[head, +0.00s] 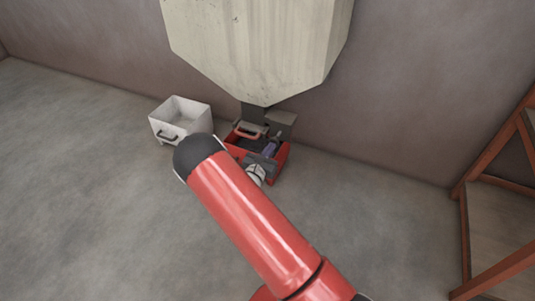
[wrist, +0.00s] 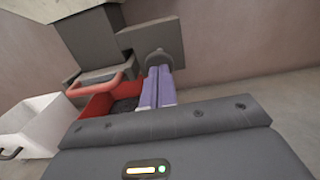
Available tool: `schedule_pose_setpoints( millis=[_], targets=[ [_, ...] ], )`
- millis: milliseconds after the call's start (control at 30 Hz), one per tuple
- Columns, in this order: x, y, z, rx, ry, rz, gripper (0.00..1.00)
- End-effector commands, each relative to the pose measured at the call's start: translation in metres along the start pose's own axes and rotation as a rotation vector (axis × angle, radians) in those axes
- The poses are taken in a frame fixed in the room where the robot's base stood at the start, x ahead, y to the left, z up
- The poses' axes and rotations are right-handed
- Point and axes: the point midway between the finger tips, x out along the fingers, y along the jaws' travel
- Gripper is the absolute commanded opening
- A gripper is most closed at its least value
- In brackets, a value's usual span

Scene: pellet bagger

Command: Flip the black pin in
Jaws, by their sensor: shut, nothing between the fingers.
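My gripper (wrist: 158,72) shows lavender fingers side by side and closed, with nothing between them. In the head view my gripper (head: 271,147) is over the red bin under the hopper, partly hidden by my wrist. A dark rounded piece, likely the black pin (wrist: 158,58), stands right at the fingertips, in front of a dark grey block (wrist: 150,38). I cannot tell whether the fingertips touch it. In the head view I cannot make the pin out clearly.
A large pale hopper (head: 260,45) hangs above. A white bin (head: 180,119) stands to the left. An orange-framed rack (head: 470,210) is at the right. Open floor lies on both sides.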

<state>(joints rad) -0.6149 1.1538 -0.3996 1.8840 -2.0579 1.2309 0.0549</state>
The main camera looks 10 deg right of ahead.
Motion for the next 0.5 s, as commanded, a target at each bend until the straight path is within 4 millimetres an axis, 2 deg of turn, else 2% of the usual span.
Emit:
schedule_pose_setpoints(
  millis=[267, 500],
  targets=[
    [0.002, 0.000, 0.000, 0.000, 0.000, -0.001, 0.00],
    [0.034, -0.001, -0.002, 0.002, -0.001, -0.001, 0.00]
  ],
)
